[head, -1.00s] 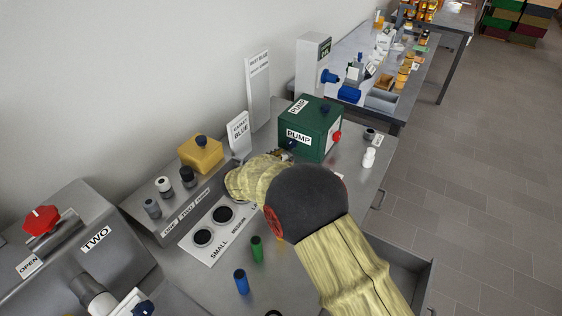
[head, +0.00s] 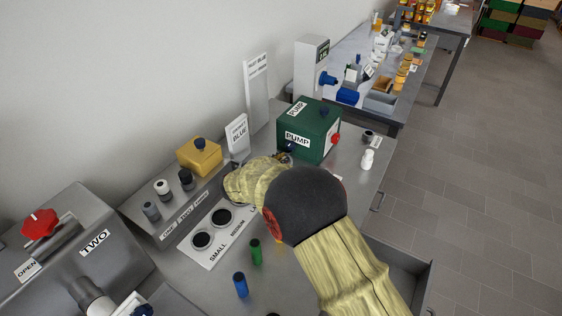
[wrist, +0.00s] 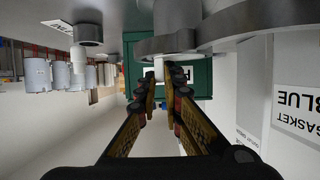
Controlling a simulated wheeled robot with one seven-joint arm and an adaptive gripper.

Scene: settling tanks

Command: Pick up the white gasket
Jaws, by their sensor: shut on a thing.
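My gripper (wrist: 159,78) shows in the wrist view with its two fingertips close together. It is shut on a small pale thing between the tips, which I take to be the white gasket (wrist: 158,68); its shape is mostly hidden by the fingers and by grey metal just above. In the head view my arm hides the gasket and nearly all of the gripper, which is by the near side of the green pump box (head: 322,140). The pump box is also behind the fingertips in the wrist view (wrist: 196,78).
A sign reading GASKET BLUE (head: 237,138) stands behind my arm. A white bottle-like piece (head: 367,159) stands right of the pump. An open drawer (head: 405,262) is at right.

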